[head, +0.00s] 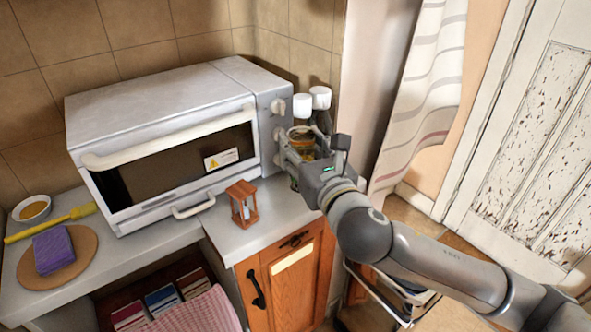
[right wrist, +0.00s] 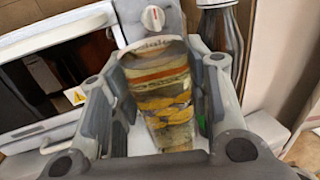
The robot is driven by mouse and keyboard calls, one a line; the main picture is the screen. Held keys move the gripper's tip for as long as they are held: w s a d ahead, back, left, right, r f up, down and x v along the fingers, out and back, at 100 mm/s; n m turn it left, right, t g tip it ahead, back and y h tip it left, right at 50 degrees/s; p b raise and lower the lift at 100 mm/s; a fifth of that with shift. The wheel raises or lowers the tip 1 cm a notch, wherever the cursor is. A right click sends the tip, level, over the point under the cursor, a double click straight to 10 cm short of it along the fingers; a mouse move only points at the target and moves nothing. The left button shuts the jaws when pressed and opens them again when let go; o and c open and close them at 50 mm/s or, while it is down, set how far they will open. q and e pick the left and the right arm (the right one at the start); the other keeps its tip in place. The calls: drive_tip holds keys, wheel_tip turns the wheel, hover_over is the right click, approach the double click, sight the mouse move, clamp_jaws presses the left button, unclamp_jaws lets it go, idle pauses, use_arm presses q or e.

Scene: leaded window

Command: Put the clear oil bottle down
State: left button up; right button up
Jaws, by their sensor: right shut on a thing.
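My right gripper (head: 312,160) is at the right end of the counter, beside the toaster oven. In the right wrist view, its fingers (right wrist: 158,110) are shut around a clear, see-through vessel (right wrist: 162,95), which I take to be the clear oil bottle. Bands of yellow, orange and grey show in it. In the head view, its amber part (head: 302,141) shows just above the gripper; the fingers hide much of it. I cannot tell whether its base touches the counter. My left gripper is not in view.
The toaster oven (head: 170,110) stands close on the left. Two white caps (head: 302,105) (head: 320,97) show behind the gripper. A dark bottle (right wrist: 220,45) is close by in the wrist view. A wooden hourglass (head: 242,203) stands on the counter (head: 208,228), whose front strip is partly clear.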

drive_tip(key=w+a+f, duration=0.1)
drive_tip(key=w+f, duration=0.2)
drive_tip(key=f, duration=0.4)
drive_tip(key=shift+f+b, duration=0.15)
drive_tip(key=shift+b, duration=0.15)
drive_tip(key=shift+w+a, duration=0.1)
drive_tip(key=shift+f, duration=0.2)
drive_tip(key=o, duration=0.9)
drive_tip(key=shift+c, duration=0.2)
drive_tip(key=shift+r, duration=0.1)
